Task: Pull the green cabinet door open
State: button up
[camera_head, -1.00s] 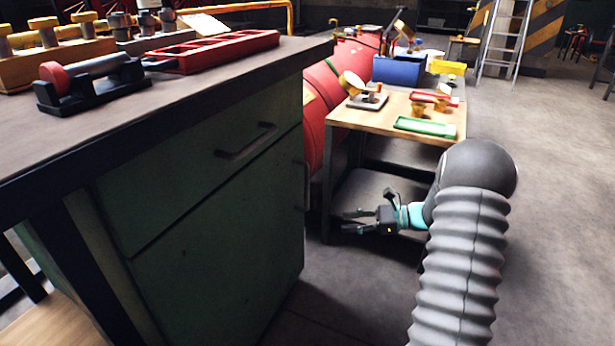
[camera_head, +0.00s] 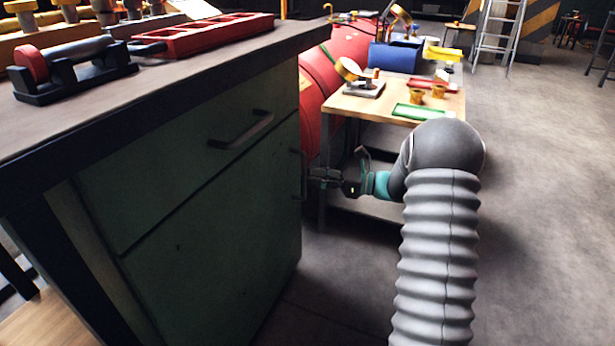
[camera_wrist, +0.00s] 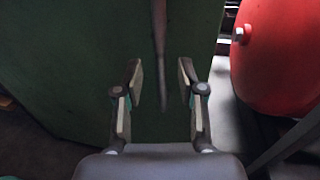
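The green cabinet door (camera_head: 215,245) is shut, below a drawer front; it fills much of the wrist view (camera_wrist: 75,70). Its dark vertical handle (camera_head: 304,174) is near the door's right edge. In the wrist view the handle (camera_wrist: 159,45) runs down from the top, and its lower end lies between the two fingers in the picture. My gripper (camera_head: 328,172) is at the handle's right side in the head view. In the wrist view my gripper (camera_wrist: 161,85) is open, a finger on each side of the handle with gaps. I cannot tell how deep the handle sits between them.
The drawer (camera_head: 190,165) above the door has its own bar handle (camera_head: 242,130). A red cylindrical tank (camera_head: 322,88) stands behind the cabinet, and shows right in the wrist view (camera_wrist: 280,55). A low wooden table (camera_head: 375,101) stands behind my arm. Floor (camera_head: 530,220) at right is clear.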

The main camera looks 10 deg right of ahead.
aim_at(304, 196)
jog(key=shift+x, duration=1.9)
grip_shut()
